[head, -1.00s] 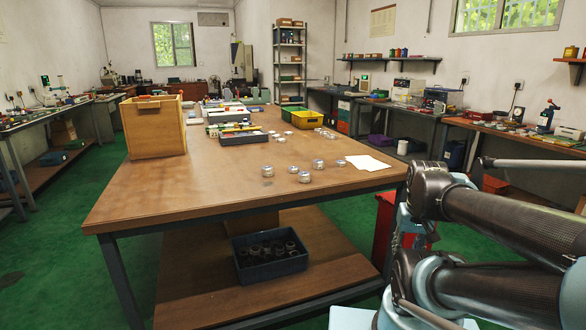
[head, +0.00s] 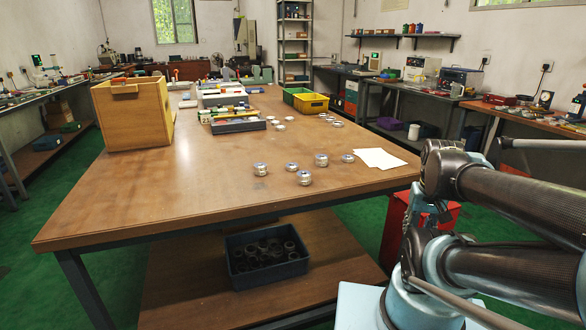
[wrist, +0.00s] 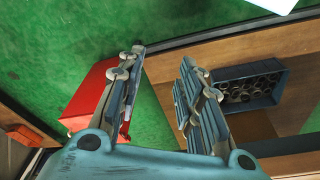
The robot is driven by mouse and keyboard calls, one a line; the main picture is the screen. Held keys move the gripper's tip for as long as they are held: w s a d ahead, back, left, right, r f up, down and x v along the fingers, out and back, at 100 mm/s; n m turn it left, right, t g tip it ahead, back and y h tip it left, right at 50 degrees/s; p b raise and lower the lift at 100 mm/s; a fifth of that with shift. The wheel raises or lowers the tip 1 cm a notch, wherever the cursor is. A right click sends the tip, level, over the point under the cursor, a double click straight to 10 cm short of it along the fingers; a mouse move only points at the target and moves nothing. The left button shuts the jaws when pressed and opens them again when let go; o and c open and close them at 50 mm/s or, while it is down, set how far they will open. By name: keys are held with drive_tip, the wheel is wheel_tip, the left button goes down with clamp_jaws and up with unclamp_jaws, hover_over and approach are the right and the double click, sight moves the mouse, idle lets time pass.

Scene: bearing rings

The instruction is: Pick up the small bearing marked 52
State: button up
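Several small metal bearing rings stand on the wooden table (head: 130,210). Near the front are one at left (head: 260,169), one in front (head: 304,177), one behind it (head: 321,160) and a lower one at right (head: 347,158). Their markings are too small to read, so I cannot tell which one bears 52. My gripper (wrist: 162,62) shows in the wrist view, its two fingers wide apart with nothing between them. It points down past the table's edge, over the green floor and lower shelf. It is outside the head view, where my arm shows at right.
White paper (head: 380,158) lies right of the bearings. A wooden box (head: 135,115), a grey tray (head: 238,126) and a yellow bin (head: 311,103) stand farther back. A blue crate of dark rings (head: 266,257) sits on the lower shelf. A red cabinet (head: 397,235) stands beside the table. The front left tabletop is clear.

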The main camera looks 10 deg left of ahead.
drive_tip(key=o, duration=0.4)
drive_tip(key=shift+s+r, duration=0.2)
drive_tip(key=shift+s, duration=0.05)
drive_tip(key=shift+o, duration=0.8)
drive_tip(key=w+a+r+m, duration=0.3)
drive_tip(key=w+a+r, duration=0.2)
drive_tip(key=r, duration=0.4)
drive_tip(key=shift+w+m+y, duration=0.3)
drive_tip(key=shift+w, duration=0.55)
drive_tip(key=w+a+r+m+g, duration=0.1)
drive_tip(key=w+a+r+m, duration=0.3)
drive_tip(key=w+a+r, duration=0.45)
drive_tip(key=w+a+r+m+g, duration=0.1)
drive_tip(key=w+a+r+m, duration=0.35)
drive_tip(key=a, duration=0.65)
drive_tip(key=m, duration=0.4)
hover_over(292, 165)
drive_tip(key=d, duration=0.1)
drive_tip(key=shift+y, duration=0.4)
wheel_tip(292, 165, down, 10)
drive_tip(key=shift+d+r, duration=0.1)
drive_tip(key=shift+d, duration=0.05)
drive_tip(key=shift+w+a+f, duration=0.1)
drive_tip(key=shift+a+f, duration=0.1)
drive_tip(key=shift+f, duration=0.65)
drive_tip(key=shift+a+f, duration=0.15)
drive_tip(key=shift+f, duration=0.75)
drive_tip(key=shift+w+a+f, duration=0.1)
drive_tip(key=shift+a+f, duration=0.1)
drive_tip(key=shift+f, duration=0.65)
